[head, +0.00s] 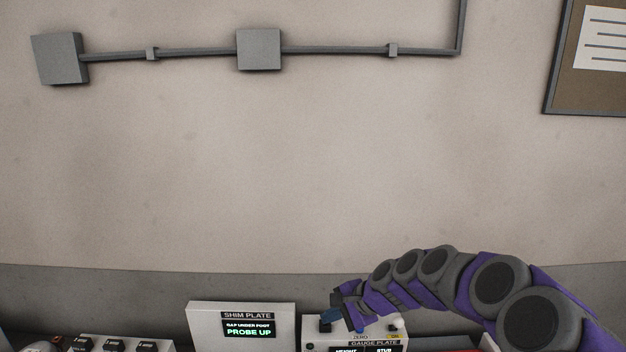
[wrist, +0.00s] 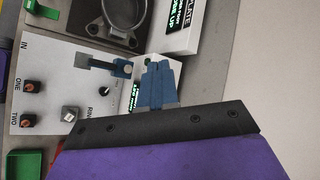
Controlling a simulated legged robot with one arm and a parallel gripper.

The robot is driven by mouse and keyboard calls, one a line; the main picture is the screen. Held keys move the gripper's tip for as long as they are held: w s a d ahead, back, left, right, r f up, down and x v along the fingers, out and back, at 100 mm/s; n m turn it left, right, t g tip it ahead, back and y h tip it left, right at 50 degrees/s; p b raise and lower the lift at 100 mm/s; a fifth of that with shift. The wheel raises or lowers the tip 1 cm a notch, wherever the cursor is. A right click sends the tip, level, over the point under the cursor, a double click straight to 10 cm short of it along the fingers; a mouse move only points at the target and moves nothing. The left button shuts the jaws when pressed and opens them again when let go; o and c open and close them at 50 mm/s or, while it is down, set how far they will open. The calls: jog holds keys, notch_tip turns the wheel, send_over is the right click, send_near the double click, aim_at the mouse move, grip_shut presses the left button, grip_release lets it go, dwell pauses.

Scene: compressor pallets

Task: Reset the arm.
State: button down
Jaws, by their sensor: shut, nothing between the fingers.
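My purple and grey arm reaches in from the lower right in the head view. My gripper (head: 335,316) has blue fingers and is at the arm's far end, above or close to the gauge plate box (head: 312,330); the exact gap cannot be told. In the wrist view the blue fingers of my gripper (wrist: 159,85) are together and empty. A white box with a small green display stands partly hidden behind them.
The shim plate box (head: 204,318) reads "PROBE UP". The wrist view shows a white panel (wrist: 50,85) with knobs marked ONE and TWO, a dark plate with a round opening (wrist: 122,12), and a green bin (wrist: 22,163). The wall (head: 250,180) carries conduit (head: 335,50) and a noticeboard (head: 568,90).

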jog(key=s+a+n+g+h+b, duration=0.1)
jog(key=s+n+g+h+b, duration=0.4)
jog(key=s, duration=1.4)
jog(key=s+d+f+n+h, duration=0.1)
jog(key=s+d, duration=0.4)
jog(key=s, duration=0.6)
jog(key=s+d+f+n+g+h, duration=0.1)
jog(key=s+d+f+n, duration=0.2)
jog(key=s, duration=0.8)
jog(key=shift+d+n+h, duration=0.3)
jog(key=shift+d+n, duration=0.85)
jog(key=shift+n, duration=0.05)
